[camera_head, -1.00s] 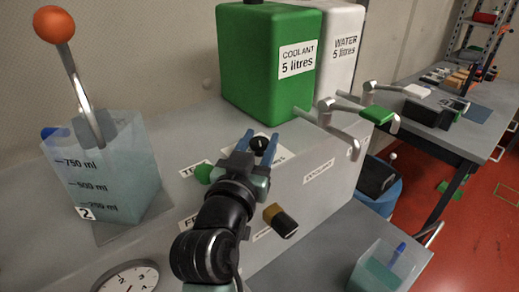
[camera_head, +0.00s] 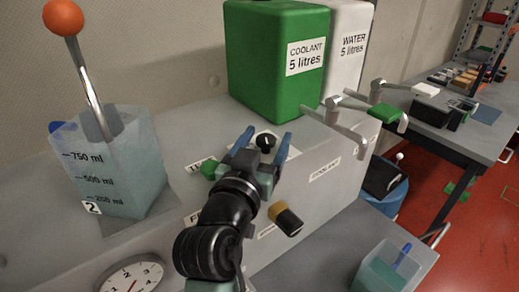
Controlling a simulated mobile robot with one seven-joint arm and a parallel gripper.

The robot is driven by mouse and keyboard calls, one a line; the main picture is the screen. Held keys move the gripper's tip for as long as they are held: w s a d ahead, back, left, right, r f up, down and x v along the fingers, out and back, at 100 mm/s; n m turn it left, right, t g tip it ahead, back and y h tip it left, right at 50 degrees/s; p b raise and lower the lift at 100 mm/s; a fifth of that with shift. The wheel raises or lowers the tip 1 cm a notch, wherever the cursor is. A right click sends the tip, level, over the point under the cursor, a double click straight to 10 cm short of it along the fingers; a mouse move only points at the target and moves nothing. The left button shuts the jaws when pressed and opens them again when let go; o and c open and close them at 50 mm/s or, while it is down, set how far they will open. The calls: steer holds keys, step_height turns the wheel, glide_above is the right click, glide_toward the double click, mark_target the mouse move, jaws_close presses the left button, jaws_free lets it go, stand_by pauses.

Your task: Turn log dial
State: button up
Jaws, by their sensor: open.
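A small black dial (camera_head: 265,141) with a light pointer mark sits on a white label plate on top of the grey housing (camera_head: 335,192). My gripper (camera_head: 264,138) is open, with its two blue fingers on either side of the dial in this view. I cannot tell whether the fingers touch the dial. Part of the label plate is hidden behind my gripper.
A green coolant container (camera_head: 278,60) and a white water container (camera_head: 349,40) stand behind the dial. Tap levers (camera_head: 388,115) are to the right. A green knob (camera_head: 209,170), a black-and-yellow knob (camera_head: 286,219), a gauge (camera_head: 135,277) and a measuring jug (camera_head: 115,165) are nearby.

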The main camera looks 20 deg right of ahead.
steer(key=b+v, duration=0.3)
steer(key=v, duration=0.9)
steer(key=shift+s+a, duration=0.2)
steer(key=shift+s, duration=0.15)
